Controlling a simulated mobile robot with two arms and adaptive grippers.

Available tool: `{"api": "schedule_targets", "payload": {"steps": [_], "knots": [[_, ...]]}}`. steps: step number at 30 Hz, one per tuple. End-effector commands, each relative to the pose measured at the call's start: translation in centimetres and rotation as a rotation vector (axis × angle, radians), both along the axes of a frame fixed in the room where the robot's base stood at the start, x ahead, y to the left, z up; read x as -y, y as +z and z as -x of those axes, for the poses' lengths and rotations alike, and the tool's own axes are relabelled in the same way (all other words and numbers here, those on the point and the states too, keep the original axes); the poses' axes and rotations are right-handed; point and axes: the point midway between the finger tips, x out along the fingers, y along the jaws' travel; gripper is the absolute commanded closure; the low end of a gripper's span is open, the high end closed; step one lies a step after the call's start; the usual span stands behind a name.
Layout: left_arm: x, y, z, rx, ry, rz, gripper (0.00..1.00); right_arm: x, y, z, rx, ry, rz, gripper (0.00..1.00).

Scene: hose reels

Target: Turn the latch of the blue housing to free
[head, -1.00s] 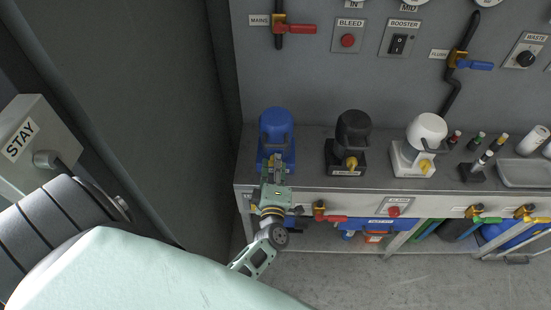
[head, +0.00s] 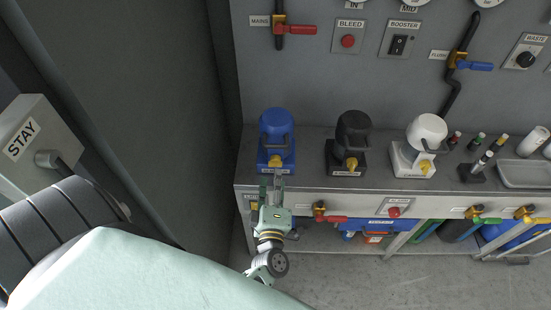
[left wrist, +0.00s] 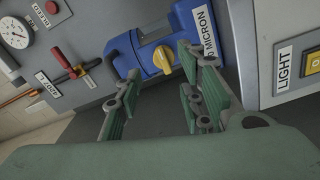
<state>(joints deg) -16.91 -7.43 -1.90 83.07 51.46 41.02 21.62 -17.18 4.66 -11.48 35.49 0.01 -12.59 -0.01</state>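The blue housing (head: 276,125) stands at the left end of the bench, with its yellow latch (head: 275,161) low on its front. In the left wrist view the blue housing (left wrist: 122,45) shows a label reading MICRON, and the yellow latch (left wrist: 163,59) is unobstructed. My left gripper (head: 271,182) is in front of the latch, over the bench's front edge, apart from it. Its fingers are spread with nothing between them; the left wrist view shows the open fingers (left wrist: 158,90) too. My right gripper is not in view.
A black housing (head: 353,130) and a white housing (head: 427,128) stand to the right, each with a yellow latch. A red-handled valve (head: 328,217) is on the bench front, right of my gripper. A panel labelled LIGHT (left wrist: 284,62) shows at the right of the left wrist view.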

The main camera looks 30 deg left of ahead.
Motion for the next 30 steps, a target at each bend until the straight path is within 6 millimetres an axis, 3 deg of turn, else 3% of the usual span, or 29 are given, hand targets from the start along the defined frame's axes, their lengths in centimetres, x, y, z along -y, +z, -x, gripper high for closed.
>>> {"api": "schedule_targets", "payload": {"steps": [4,10,30], "knots": [[1.6,-0.1,2.6,-0.003,0.0,0.002,0.64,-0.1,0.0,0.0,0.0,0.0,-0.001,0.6],[2.7,0.0,4.3,0.001,-0.001,0.0,0.64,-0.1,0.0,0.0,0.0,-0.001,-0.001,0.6],[3.3,-0.6,4.4,-0.02,-0.022,-0.015,0.64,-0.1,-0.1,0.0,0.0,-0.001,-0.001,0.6]]}}
